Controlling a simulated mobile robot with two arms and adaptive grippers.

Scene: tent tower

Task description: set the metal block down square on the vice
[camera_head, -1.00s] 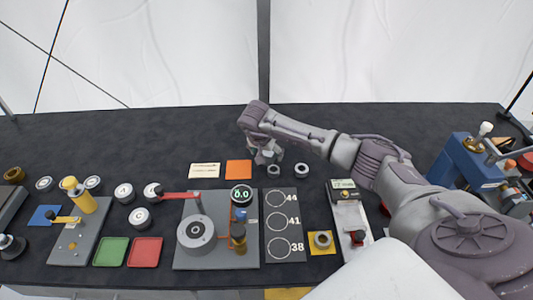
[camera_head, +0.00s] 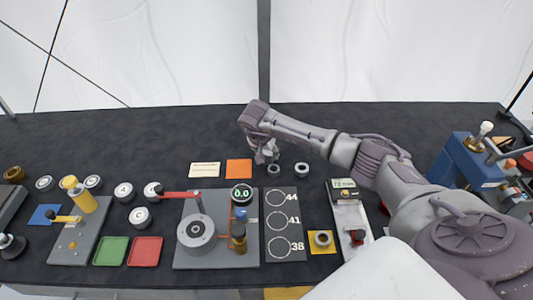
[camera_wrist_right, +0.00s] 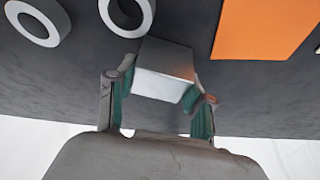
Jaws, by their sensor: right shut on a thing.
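My right gripper (camera_head: 265,154) is at the back middle of the table in the head view, just right of the orange card. The right wrist view shows its two green-padded fingers (camera_wrist_right: 160,88) shut on a grey metal block (camera_wrist_right: 165,60). The block has a dark top face and a bright front face. My left gripper does not show.
Two grey rings (camera_head: 302,169) lie beside the gripper. The orange card (camera_head: 239,169) and a white label (camera_head: 204,170) lie left. In front are a grey fixture (camera_head: 220,257), a plate with circles (camera_head: 281,205) and a gauge device (camera_head: 350,218). The back left is clear.

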